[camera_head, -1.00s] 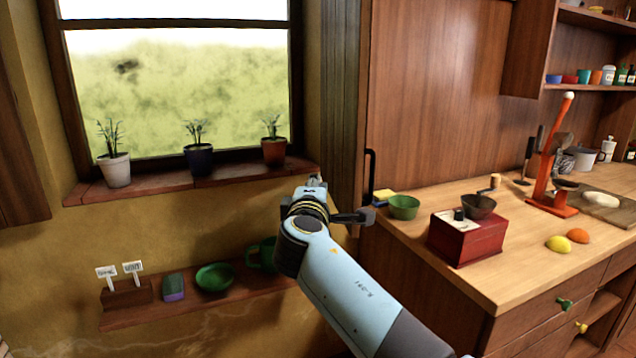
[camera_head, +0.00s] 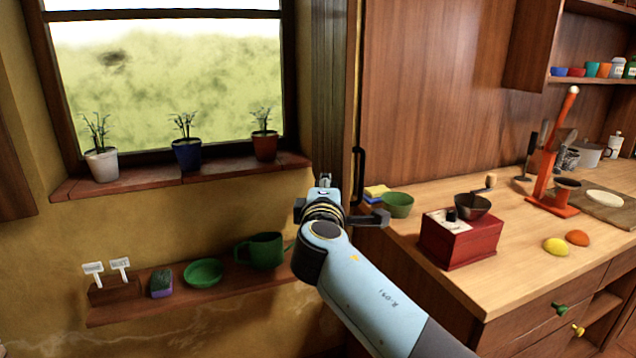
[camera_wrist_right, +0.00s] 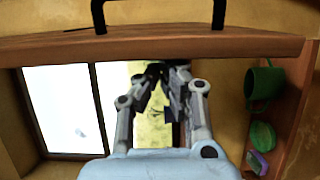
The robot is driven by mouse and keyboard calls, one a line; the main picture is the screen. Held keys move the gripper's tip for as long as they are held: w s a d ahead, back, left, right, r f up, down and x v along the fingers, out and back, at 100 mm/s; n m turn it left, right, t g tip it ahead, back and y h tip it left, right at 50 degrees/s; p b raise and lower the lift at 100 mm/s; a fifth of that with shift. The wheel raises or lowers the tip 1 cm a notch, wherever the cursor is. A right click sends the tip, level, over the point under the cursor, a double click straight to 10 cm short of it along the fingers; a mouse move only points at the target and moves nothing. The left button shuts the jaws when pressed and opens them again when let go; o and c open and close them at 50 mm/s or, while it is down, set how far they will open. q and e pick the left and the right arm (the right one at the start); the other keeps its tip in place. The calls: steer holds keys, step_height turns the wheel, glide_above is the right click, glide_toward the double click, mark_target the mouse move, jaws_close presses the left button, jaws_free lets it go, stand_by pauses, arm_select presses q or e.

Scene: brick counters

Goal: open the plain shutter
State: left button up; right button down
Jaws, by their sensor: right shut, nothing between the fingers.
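A wooden panel edge with a black bar handle (camera_head: 359,176) stands right of the window. I take it for the shutter, seen nearly edge-on; which shutter is the plain one I cannot tell for sure. A grooved wooden strip (camera_head: 334,90) runs beside it. In the right wrist view a wooden board edge (camera_wrist_right: 230,47) crosses the top, with the black handle (camera_wrist_right: 219,14) beyond it. My right gripper (camera_head: 325,180) is shut and empty, left of the handle and apart from it. Its fingers (camera_wrist_right: 160,75) show in the wrist view. My left gripper is not in view.
Potted plants stand on the window sill (camera_head: 225,174). A low shelf (camera_head: 130,312) below holds a green mug (camera_head: 264,250), a green bowl (camera_head: 203,272) and a sponge. The counter (camera_head: 480,292) on the right carries a green bowl (camera_head: 397,204) and a red grinder (camera_head: 460,242).

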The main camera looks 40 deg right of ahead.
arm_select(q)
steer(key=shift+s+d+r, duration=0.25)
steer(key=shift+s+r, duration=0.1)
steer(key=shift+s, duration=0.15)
arm_select(e)
steer(key=s+d+n+t+y, duration=0.1)
steer(key=s+d, duration=0.3)
steer(key=d, duration=0.5)
steer(key=shift+s+d+r+n+t+y, duration=0.15)
steer(key=shift+s+n+t+y, duration=0.2)
steer(key=shift+y, duration=0.45)
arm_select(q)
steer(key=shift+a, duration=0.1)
arm_select(e)
steer(key=shift+w, duration=0.15)
